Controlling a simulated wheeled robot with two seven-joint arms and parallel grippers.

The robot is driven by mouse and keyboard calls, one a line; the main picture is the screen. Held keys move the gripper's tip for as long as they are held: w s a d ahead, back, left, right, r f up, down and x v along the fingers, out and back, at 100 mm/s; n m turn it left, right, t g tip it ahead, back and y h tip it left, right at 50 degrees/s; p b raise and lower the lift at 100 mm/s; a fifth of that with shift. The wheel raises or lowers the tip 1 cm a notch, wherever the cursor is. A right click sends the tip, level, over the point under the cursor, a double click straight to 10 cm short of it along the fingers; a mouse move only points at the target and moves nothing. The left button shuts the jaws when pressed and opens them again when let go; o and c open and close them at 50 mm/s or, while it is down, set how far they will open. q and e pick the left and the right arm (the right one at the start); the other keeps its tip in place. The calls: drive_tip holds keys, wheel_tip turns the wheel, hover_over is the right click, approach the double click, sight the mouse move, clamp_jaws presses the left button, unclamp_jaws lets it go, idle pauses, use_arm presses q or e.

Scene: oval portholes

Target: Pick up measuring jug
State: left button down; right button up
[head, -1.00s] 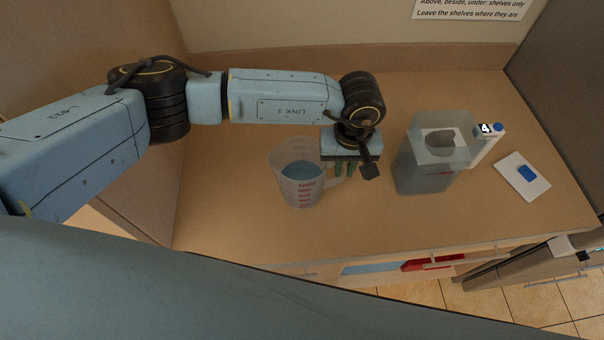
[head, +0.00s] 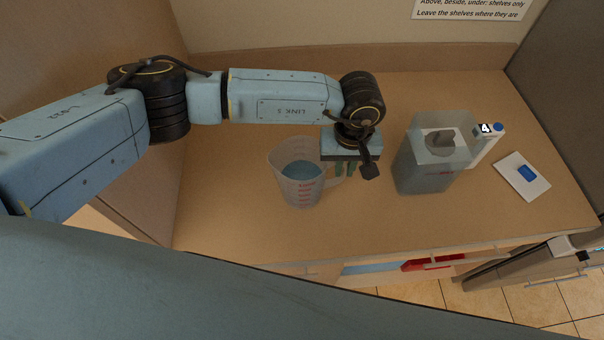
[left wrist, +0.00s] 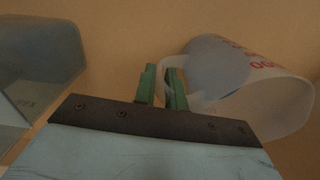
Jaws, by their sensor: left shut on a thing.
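The measuring jug (head: 299,182) is a clear, tapered jug with red markings and bluish contents, standing upright on the wooden counter. Its handle points right, toward my left gripper (head: 345,170). The jug also shows in the left wrist view (left wrist: 268,98), at the right. There the green fingers of my left gripper (left wrist: 163,88) are at the jug's handle, one on each side. The left gripper is shut on the handle, which is partly hidden by the fingers. My right gripper is not in view.
A translucent grey container (head: 432,165) stands just right of my left gripper, with a box marked 4 (head: 487,145) behind it. A white card with a blue patch (head: 523,176) lies farther right. The counter in front of the jug is clear.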

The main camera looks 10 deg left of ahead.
use_arm(q)
drive_tip(key=shift+r, duration=0.15)
idle(0.4)
drive_tip(key=shift+d+r, duration=0.1)
drive_tip(key=shift+r, duration=0.3)
drive_tip(key=shift+r+b, duration=1.05)
drive_tip(key=shift+r, duration=3.35)
